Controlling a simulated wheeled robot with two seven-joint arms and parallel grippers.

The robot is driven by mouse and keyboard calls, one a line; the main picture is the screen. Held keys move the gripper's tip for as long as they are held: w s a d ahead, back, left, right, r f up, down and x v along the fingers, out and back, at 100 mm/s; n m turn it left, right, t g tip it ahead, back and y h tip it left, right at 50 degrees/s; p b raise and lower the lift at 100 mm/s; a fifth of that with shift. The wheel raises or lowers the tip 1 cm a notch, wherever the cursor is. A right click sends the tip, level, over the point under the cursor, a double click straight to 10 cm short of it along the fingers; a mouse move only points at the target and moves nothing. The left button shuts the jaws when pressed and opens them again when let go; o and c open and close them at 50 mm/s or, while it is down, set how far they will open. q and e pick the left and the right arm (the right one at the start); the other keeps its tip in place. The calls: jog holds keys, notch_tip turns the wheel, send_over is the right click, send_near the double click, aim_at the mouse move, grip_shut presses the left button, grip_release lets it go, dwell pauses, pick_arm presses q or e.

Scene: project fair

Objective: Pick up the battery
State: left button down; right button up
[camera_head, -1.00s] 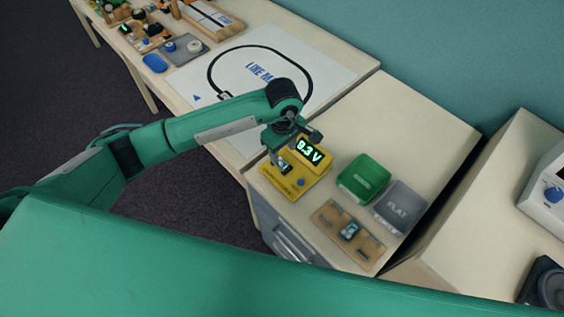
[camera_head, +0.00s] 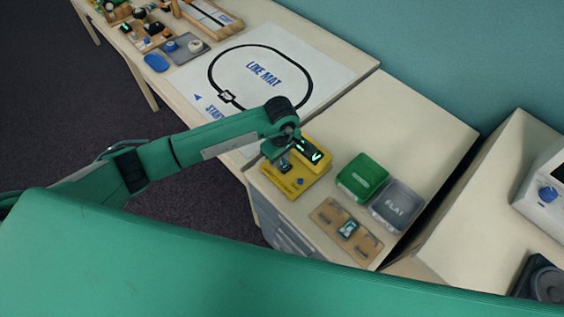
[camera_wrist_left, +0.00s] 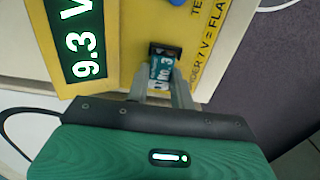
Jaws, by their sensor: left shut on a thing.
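The battery (camera_wrist_left: 162,68), a small block with a dark end and a blue-white label reading "No 3", is between the fingers of my left gripper (camera_wrist_left: 163,88) in the left wrist view. My left gripper (camera_head: 284,165) is shut on it, over the yellow tester (camera_head: 299,189) in the head view. The tester also shows in the left wrist view (camera_wrist_left: 128,35), its display (camera_wrist_left: 79,38) reading 9.3 V. I cannot tell whether the battery still touches the tester. In the head view the gripper covers the battery and part of the display. My right gripper is not in view.
Right of the tester are a green box (camera_head: 362,177) and a grey box marked FLAT (camera_head: 395,206). A wooden holder (camera_head: 329,214) with another battery (camera_head: 347,229) lies in front. A white track sheet (camera_head: 300,62) lies behind. The bench's back right is clear.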

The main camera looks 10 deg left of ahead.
pick_arm(q)
jog(key=shift+r, duration=0.1)
